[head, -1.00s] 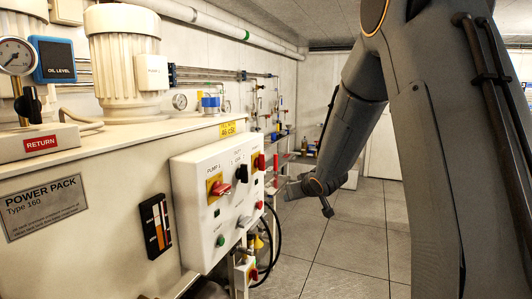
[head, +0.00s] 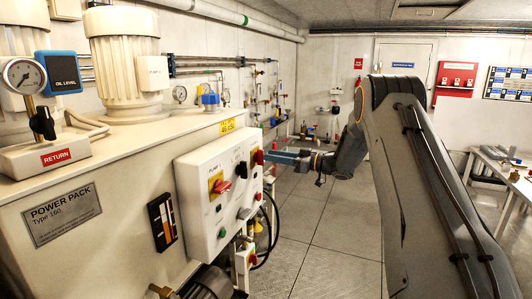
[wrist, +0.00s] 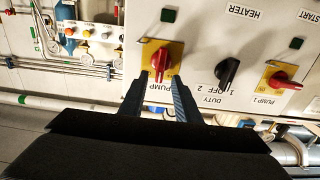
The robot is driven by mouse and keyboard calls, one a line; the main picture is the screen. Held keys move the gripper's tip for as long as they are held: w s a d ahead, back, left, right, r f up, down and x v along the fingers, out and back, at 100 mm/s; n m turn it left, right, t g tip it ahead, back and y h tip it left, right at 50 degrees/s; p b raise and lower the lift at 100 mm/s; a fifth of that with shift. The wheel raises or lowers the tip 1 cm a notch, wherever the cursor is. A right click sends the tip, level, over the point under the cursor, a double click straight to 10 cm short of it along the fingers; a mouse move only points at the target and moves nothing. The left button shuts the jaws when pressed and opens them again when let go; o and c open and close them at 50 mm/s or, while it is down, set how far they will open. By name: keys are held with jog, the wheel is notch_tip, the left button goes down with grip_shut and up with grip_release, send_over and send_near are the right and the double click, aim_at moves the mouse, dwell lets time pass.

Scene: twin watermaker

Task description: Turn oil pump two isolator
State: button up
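The isolator of oil pump two is a red handle (wrist: 161,62) on a yellow plate, upright in the wrist view. In the head view its red handle (head: 259,157) shows at the far end of the white control box (head: 208,225). My gripper (wrist: 159,84) is open, with one dark finger on each side of the handle's lower end. I cannot tell whether the fingers touch it. In the head view my gripper (head: 280,158) points left at the box's front face. The label by this handle is partly hidden by a finger.
The black duty switch (wrist: 228,71) and the red pump 1 isolator (wrist: 283,79) are to the right in the wrist view. The power pack (head: 110,190) carries the box. Black hoses (head: 272,230) hang beyond the box. The floor (head: 325,240) right of it is clear.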

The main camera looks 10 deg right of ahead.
aim_at(260, 158)
jog(key=p+x, duration=0.1)
jog(key=x, duration=0.2)
jog(key=shift+w+a, duration=0.15)
jog(key=shift+a, duration=0.1)
grip_shut()
